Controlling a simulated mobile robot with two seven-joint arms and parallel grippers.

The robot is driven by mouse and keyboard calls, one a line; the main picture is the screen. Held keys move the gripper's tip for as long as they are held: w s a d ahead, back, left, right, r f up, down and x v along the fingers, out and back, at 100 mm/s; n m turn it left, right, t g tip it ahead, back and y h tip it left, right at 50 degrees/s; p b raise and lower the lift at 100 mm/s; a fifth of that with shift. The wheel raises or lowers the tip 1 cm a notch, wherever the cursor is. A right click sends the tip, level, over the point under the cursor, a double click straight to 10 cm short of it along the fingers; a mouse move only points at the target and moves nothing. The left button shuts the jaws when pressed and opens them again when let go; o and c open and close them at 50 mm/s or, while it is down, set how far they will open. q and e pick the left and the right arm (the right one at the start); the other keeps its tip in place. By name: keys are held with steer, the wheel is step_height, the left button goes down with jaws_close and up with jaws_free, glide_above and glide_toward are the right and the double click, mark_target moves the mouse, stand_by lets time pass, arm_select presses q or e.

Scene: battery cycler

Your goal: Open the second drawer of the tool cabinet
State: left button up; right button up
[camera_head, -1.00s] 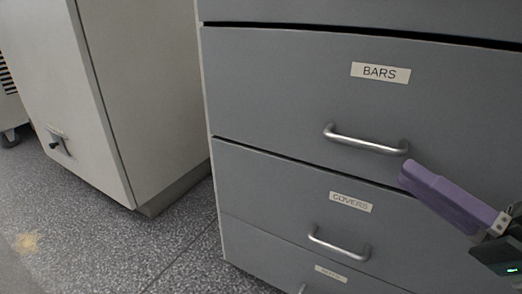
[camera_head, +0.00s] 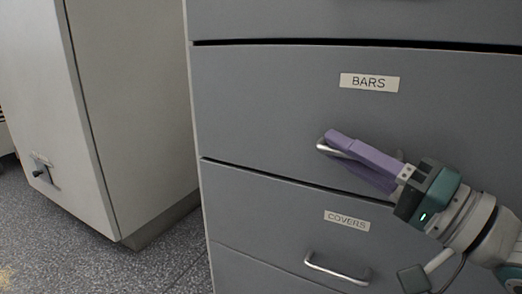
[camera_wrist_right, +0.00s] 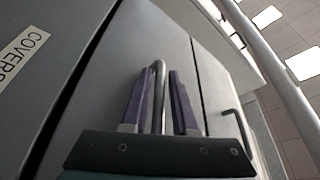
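The grey tool cabinet (camera_head: 285,60) fills the centre and right of the head view. Its drawer labelled BARS (camera_head: 260,110) is closed and has a silver bar handle (camera_head: 321,146). My right gripper (camera_head: 345,150), with purple fingers, is at this handle and hides most of it. In the right wrist view the handle (camera_wrist_right: 158,95) runs between the two fingers of the gripper (camera_wrist_right: 161,80). The fingers are apart, with narrow gaps beside the bar, so the gripper is open around it. My left gripper is not in view.
The closed COVERS drawer (camera_head: 270,215), with its own handle (camera_head: 337,270), lies below. Part of another drawer front (camera_head: 350,18) shows above. A pale cabinet (camera_head: 135,110) stands to the left, with speckled floor (camera_head: 70,230) in front.

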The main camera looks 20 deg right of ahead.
steer(key=shift+c, duration=0.3)
jaws_close()
stand_by(1.0)
